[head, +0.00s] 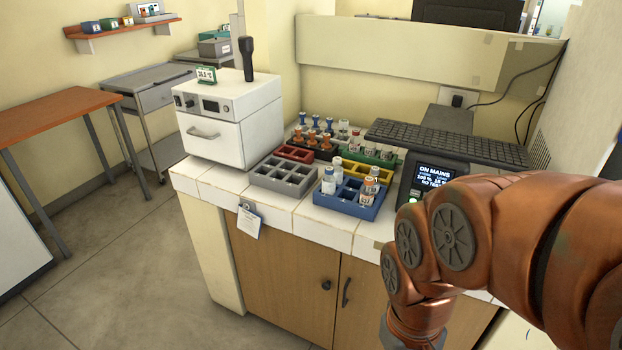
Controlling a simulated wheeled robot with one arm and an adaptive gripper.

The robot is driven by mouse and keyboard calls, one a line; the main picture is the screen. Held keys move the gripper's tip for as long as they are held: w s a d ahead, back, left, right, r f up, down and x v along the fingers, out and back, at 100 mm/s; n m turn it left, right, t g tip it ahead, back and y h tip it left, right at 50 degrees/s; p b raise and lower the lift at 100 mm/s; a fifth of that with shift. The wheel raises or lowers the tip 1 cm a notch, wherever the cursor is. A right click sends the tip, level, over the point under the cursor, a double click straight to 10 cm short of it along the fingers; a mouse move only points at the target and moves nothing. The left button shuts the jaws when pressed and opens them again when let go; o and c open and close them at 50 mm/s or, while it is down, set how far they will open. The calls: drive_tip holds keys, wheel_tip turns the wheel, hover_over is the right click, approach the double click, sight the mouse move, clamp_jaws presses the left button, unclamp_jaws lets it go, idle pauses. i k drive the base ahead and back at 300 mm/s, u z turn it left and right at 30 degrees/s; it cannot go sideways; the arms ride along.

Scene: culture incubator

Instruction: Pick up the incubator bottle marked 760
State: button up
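A white box-shaped incubator (228,125) stands at the left end of the tiled counter, and its front with the handle is shut. No bottle marked 760 can be made out. Small bottles stand in a blue rack (345,208) near the counter's front: a clear one with a bluish label (328,182) at the left and an amber one with a white label (366,198) at the right. Most labels are too small to read. My copper-coloured arm fills the lower right, in front of the counter. My gripper is out of view.
A keyboard (446,141) and a lit display unit (434,178) stand at the right. A tag (249,222) hangs at the counter edge. The floor at left is clear.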

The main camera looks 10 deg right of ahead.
sight(338, 174)
drive_tip(key=u, duration=1.65)
drive_tip(key=i, duration=2.7)
drive_tip(key=z, duration=2.9)
drive_tip(key=i, duration=0.55)
drive_tip(key=u, duration=0.05)
